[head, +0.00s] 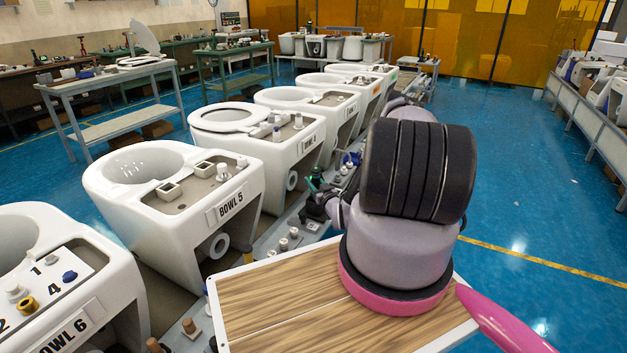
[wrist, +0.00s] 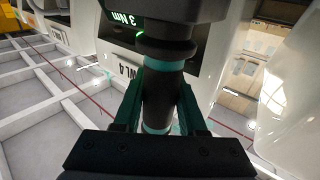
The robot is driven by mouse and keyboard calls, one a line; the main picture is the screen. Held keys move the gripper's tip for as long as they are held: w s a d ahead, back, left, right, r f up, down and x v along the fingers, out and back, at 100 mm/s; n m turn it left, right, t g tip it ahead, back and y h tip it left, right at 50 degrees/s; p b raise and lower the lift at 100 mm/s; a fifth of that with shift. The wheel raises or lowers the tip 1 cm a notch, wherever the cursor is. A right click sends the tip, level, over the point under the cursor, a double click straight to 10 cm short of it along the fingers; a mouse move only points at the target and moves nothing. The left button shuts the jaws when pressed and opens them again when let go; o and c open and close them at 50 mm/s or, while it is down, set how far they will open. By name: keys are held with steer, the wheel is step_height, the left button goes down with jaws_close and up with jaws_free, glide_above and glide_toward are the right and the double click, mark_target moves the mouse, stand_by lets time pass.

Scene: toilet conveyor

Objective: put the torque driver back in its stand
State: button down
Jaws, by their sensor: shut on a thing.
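The torque driver (wrist: 162,75) is dark with teal bands and a lit "3 Nm" display; it fills the upper middle of the wrist view. My gripper (wrist: 160,95) is shut on its narrow shaft, one finger on each side. In the head view, a small dark and green shape (head: 317,180), which looks like the driver, shows beside the bowl row, left of my arm. My arm hides much of that area, and my gripper is not clear there. I cannot pick out the stand in either view.
White toilet bowls, including Bowl 5 (head: 140,180) and Bowl 6 (head: 45,290), line the conveyor. Part of the Bowl 4 label (wrist: 130,65) shows behind the driver in the wrist view. Small fittings (head: 290,238) sit along the bowls' near side. Blue floor (head: 540,200) at right is clear.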

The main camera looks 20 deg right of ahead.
stand_by(0.3)
steer(key=shift+c, duration=1.9)
jaws_free()
steer(key=shift+f, duration=0.1)
steer(key=shift+s, duration=0.1)
steer(key=s, duration=1)
steer(key=shift+s+d+f, duration=0.15)
steer(key=shift+s+f, duration=0.15)
steer(key=shift+f, duration=0.05)
